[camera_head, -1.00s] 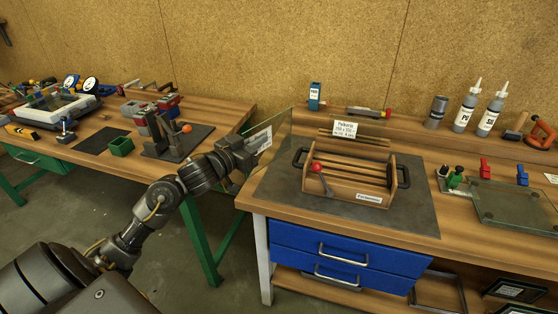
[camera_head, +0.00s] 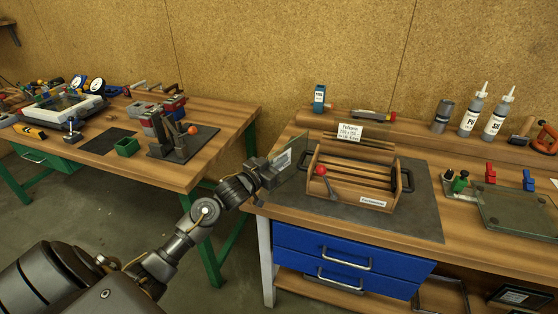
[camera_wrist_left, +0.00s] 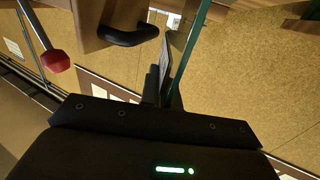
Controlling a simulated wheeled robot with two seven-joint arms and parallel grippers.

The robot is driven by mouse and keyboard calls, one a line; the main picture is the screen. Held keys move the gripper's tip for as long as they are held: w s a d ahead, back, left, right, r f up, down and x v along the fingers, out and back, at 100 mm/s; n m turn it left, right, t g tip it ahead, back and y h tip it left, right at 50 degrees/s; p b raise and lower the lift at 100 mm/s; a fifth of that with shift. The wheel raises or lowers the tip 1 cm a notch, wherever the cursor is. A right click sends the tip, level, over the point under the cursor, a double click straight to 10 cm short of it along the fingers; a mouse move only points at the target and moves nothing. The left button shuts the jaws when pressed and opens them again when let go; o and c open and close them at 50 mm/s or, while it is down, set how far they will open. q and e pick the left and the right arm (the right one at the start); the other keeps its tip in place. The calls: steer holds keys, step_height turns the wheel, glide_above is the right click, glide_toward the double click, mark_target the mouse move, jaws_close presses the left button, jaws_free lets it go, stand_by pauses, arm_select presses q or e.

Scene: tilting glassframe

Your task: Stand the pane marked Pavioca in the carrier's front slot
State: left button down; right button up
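The glass pane (camera_head: 296,154) is clear and greenish, with a white label whose print is too small to read. My left gripper (camera_head: 275,172) is shut on its left side and holds it upright above the bench's left edge. The wooden carrier (camera_head: 340,190) stands on a dark mat, with slots between its rails and a red-knobbed lever (camera_head: 321,170) at its front left. The pane is beside the carrier's left end and hides its left handle in the head view. In the left wrist view the pane (camera_wrist_left: 190,45) shows nearly edge-on, near the black handle (camera_wrist_left: 128,37). My right gripper is out of view.
A small card (camera_head: 349,132) stands behind the carrier. Bottles (camera_head: 472,112) and a grey can stand at the back right. A glass plate (camera_head: 520,212) lies at the right. A second bench (camera_head: 215,125) with tools stands left, across a gap. The mat (camera_head: 420,215) is bare around the carrier.

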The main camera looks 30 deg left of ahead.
arm_select(q)
steer(key=c, duration=2)
jaws_free()
steer(key=shift+f, duration=0.15)
steer(key=shift+c, duration=0.2)
steer(key=o, duration=0.4)
steer(key=shift+s, duration=0.15)
